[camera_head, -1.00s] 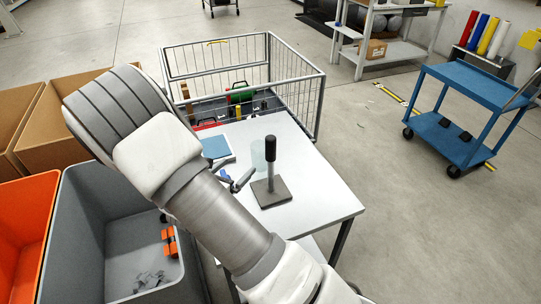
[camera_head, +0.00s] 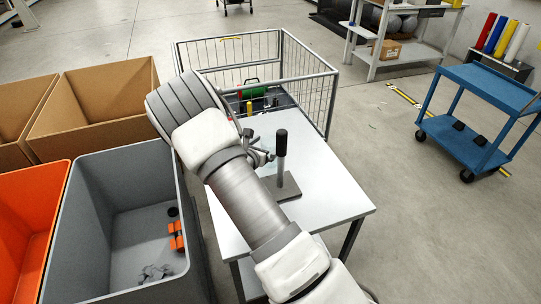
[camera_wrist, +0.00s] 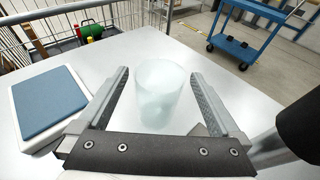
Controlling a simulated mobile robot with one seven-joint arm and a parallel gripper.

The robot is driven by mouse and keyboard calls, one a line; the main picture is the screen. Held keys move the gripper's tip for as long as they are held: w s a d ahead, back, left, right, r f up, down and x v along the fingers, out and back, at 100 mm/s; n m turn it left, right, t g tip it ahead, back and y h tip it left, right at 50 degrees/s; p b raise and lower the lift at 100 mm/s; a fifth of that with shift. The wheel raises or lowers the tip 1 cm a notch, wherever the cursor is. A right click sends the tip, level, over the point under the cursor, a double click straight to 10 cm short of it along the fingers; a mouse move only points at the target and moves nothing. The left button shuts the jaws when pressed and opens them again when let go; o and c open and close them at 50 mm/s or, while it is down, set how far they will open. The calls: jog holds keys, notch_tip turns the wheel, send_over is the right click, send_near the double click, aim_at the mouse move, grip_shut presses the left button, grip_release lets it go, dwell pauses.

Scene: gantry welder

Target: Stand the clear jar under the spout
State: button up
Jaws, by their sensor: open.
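The clear jar (camera_wrist: 158,92) stands upright on the white table (camera_wrist: 225,70), pale and see-through. In the wrist view it shows between the two fingers of my gripper (camera_wrist: 160,76), with a gap on each side. The fingers are open and hold nothing. In the head view my gripper (camera_head: 262,150) is low over the table, behind the black-topped post, and the jar is mostly hidden there. The post (camera_head: 281,160) rises from a dark square base plate (camera_head: 288,187). I cannot make out a clear spout in either view.
A blue square pad on a white base (camera_wrist: 48,103) lies left of the jar. The black post top (camera_wrist: 300,125) is close on the right. A wire cage (camera_head: 318,95) stands behind the table, a grey bin (camera_head: 85,215) to its left. The table's front right is clear.

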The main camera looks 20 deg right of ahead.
jog(key=shift+x, duration=1.2)
grip_shut()
